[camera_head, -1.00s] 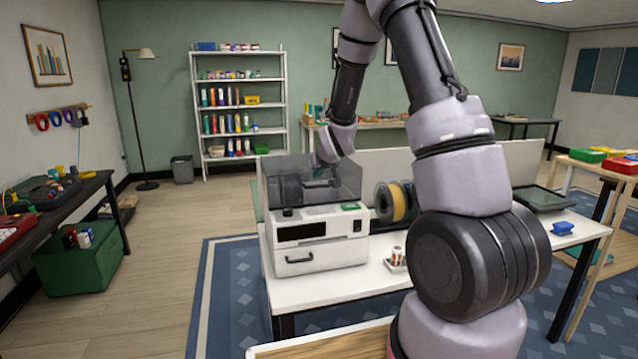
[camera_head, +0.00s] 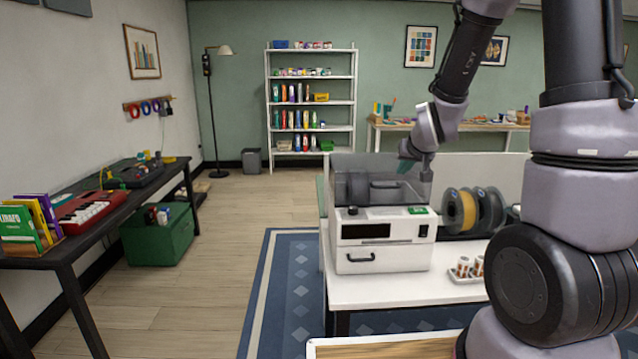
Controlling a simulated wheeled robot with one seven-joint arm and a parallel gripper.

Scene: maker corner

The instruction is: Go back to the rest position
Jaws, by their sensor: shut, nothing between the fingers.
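My gripper (camera_head: 406,166) hangs from my arm at the upper right of the white machine (camera_head: 382,258), near its smoky see-through hood (camera_head: 350,168). The gripper is small in view and points down; it looks shut, with nothing seen in it. I cannot tell how far it is from the hood. My arm rises from the lower right of the view, reaches past the top edge and comes down again to the gripper.
The machine stands on a white table (camera_head: 385,292) with filament spools (camera_head: 462,210) and a small tray of cups (camera_head: 466,274) beside it. A dark bench (camera_head: 72,215) and green chest (camera_head: 160,238) are at left. The floor (camera_head: 215,290) between is clear.

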